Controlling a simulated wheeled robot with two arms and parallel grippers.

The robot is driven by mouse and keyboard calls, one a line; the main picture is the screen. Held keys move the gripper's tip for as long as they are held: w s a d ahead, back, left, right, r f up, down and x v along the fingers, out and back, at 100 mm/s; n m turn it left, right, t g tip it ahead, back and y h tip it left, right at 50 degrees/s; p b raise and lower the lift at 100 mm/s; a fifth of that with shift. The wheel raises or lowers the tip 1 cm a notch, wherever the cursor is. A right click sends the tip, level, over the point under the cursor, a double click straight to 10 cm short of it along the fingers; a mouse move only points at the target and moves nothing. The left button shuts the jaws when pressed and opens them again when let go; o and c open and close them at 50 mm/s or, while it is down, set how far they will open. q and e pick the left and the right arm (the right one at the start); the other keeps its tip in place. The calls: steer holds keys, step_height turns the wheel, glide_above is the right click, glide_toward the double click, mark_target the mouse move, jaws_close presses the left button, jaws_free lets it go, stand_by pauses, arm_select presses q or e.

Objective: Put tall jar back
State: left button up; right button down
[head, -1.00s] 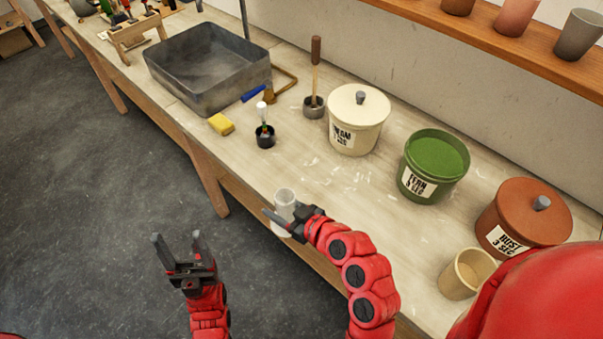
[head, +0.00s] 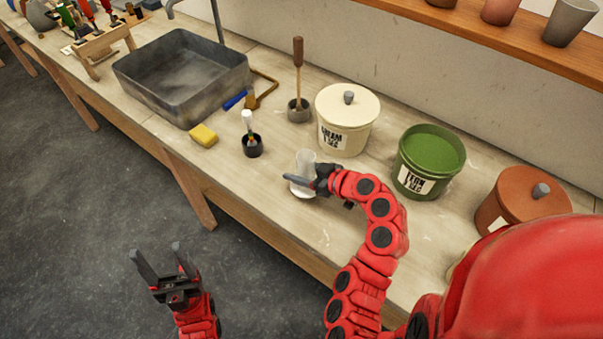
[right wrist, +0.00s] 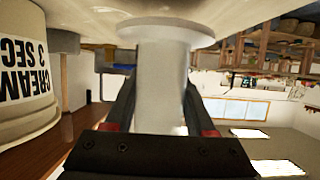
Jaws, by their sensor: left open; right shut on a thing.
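The tall jar (head: 305,160) is pale and whitish, with a narrow body and a wider flange at its bottom. My right gripper (head: 303,184) is shut around its body, and the jar stands roughly upright over the bench, in front of the cream bucket. In the right wrist view, which is upside down, the jar (right wrist: 160,85) sits between the two fingers, its flange close to the bench surface. I cannot tell whether it touches. My left gripper (head: 163,262) is open and empty, over the floor in front of the bench.
The lidded cream bucket (head: 345,121) is just behind the jar. The open green bucket (head: 428,162) and the lidded rust bucket (head: 520,200) stand to the right. A black cup with a brush (head: 252,146), a yellow sponge (head: 203,136) and a grey basin (head: 185,75) are to the left.

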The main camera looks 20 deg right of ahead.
mark_target(301, 175)
steer(key=shift+w+d+f, duration=0.15)
steer(key=shift+w+d, duration=0.2)
steer(key=shift+d, duration=0.15)
step_height(301, 175, down, 3)
steer(key=shift+r+p, duration=0.1)
steer(key=shift+p, duration=0.95)
steer(key=shift+f, duration=0.35)
steer(key=shift+c, duration=1.2)
jaws_free()
steer(key=b+v, duration=0.4)
steer(key=v, duration=0.4)
steer(key=shift+s+d+f, duration=0.1)
steer(key=shift+s+d, duration=0.05)
steer(key=shift+d, duration=0.1)
steer(key=shift+r+p+v, duration=0.2)
steer(key=shift+p+v, duration=0.2)
steer(key=shift+v, duration=0.8)
steer(key=shift+s+d+r, duration=0.15)
steer(key=shift+s+r, duration=0.05)
steer(key=shift+s, duration=0.25)
